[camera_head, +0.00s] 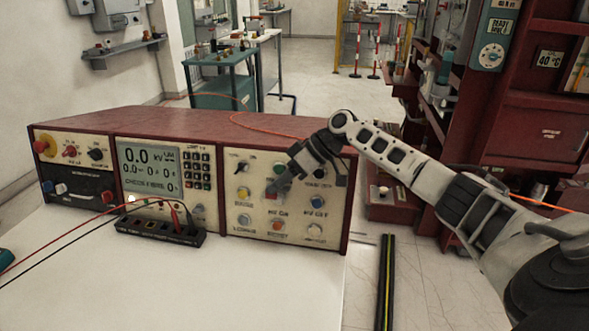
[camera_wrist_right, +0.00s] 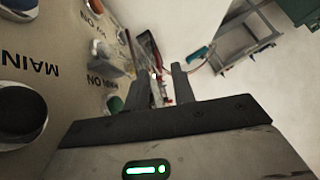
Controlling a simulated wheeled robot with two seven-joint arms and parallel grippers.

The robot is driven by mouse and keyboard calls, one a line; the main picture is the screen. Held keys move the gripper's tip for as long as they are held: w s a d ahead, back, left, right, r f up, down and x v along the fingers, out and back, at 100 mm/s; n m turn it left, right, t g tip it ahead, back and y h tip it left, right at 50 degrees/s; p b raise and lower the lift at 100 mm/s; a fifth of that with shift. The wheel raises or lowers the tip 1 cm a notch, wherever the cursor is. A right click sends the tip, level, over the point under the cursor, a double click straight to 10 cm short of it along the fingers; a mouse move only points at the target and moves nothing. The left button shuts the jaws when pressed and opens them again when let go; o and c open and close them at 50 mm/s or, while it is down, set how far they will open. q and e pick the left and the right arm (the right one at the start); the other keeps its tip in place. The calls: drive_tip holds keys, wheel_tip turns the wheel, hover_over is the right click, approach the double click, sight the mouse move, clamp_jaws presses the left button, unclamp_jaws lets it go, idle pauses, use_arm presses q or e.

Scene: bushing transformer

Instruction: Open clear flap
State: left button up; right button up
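The red-cased control console (camera_head: 230,125) stands on a white table with its panel of buttons and knobs facing me. My right gripper (camera_head: 275,188) is in front of the right-hand panel, close to a small red and green control partly hidden by its fingers. I cannot clearly make out the clear flap there. In the right wrist view my gripper (camera_wrist_right: 163,85) has its two dark fingers apart, with no held object visible between them. The panel face (camera_wrist_right: 60,60) runs along the left of that view. Whether a finger touches it I cannot tell. My left gripper is not in view.
A black terminal block (camera_head: 160,231) with red and black leads sits before the console's middle. The white tabletop (camera_head: 190,285) in front is mostly clear. A red cabinet (camera_head: 535,130) stands at the right, and a green bench (camera_head: 222,75) is behind.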

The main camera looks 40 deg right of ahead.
drive_tip(key=b+v, duration=0.2)
drive_tip(key=v, duration=1.3)
drive_tip(key=shift+s+r, duration=0.15)
drive_tip(key=shift+s, duration=0.05)
drive_tip(key=shift+d, duration=0.15)
